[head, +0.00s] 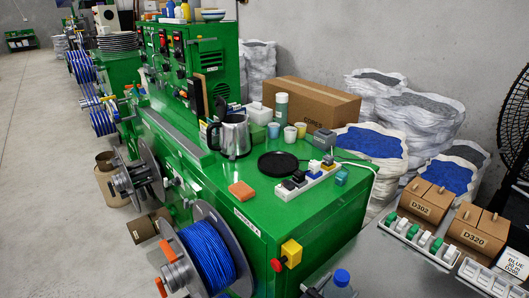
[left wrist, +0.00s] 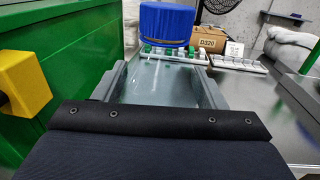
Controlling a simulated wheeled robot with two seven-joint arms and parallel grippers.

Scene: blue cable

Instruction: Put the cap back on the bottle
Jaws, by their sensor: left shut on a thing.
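A blue ribbed cap (left wrist: 165,23) stands upright just beyond and above my left fingertips in the left wrist view. In the head view the blue cap (head: 342,276) shows at the bottom edge, over a pale, clear bottle (head: 340,292) that is mostly cut off. My left gripper (left wrist: 163,78) is shut on the see-through bottle, whose faint body fills the space between the fingers. In the head view only a dark bit of the left gripper (head: 313,292) shows, beside the bottle. I cannot tell whether the cap is seated on the neck. My right gripper is not in view.
A grey table (head: 385,262) lies at the lower right, with boxes D302 (head: 425,202) and D320 (head: 477,230) and connector strips at its back. A green machine (head: 325,222) with a yellow-and-red switch (head: 290,252) stands close on the left. The table front looks clear.

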